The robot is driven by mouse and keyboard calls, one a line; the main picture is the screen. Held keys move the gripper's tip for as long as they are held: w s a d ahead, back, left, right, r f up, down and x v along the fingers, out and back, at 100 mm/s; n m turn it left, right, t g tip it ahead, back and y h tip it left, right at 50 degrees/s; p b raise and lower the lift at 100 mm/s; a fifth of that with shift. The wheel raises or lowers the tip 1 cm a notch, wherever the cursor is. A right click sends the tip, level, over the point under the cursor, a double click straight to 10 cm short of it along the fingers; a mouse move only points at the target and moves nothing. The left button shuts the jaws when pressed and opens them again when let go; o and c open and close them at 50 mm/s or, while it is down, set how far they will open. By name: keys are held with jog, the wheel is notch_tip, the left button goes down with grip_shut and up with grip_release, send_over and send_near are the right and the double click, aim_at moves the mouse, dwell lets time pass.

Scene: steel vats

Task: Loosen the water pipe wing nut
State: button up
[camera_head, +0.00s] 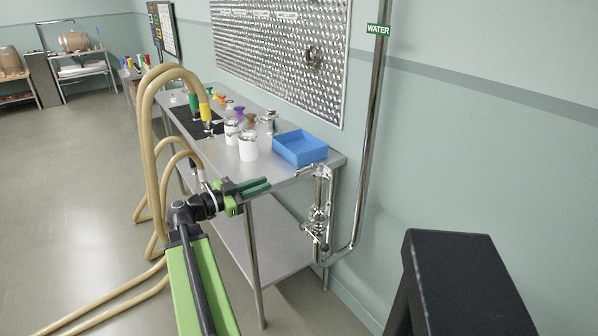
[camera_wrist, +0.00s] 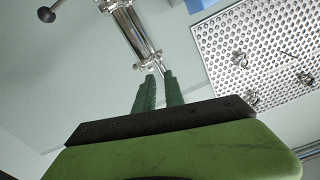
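The water pipe (camera_head: 371,110) is a shiny steel pipe running down the wall under a green WATER label (camera_head: 378,29). It bends at the bottom up to a steel fitting assembly (camera_head: 318,212) beside the table's right end. In the wrist view, a steel pipe section (camera_wrist: 129,32) ends in a clamp-like joint (camera_wrist: 149,62) just beyond my fingertips. The wing nut is too small to make out surely at this joint. My gripper (camera_head: 268,184) has green fingers, left of the fitting in the head view. In the wrist view my gripper (camera_wrist: 160,76) is empty, its fingers narrowly apart.
A steel table (camera_head: 277,175) holds a blue tray (camera_head: 300,148), white containers (camera_head: 248,146) and several coloured fittings. Beige hoses (camera_head: 148,130) loop at its left. A dark knob (camera_wrist: 47,14) shows at the wrist view's upper left.

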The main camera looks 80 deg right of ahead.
aim_at(298, 169)
jog(key=x, duration=1.4)
jog(key=shift+w, duration=0.1)
grip_shut()
jog(key=shift+d, duration=0.1)
jog(key=shift+n, duration=0.3)
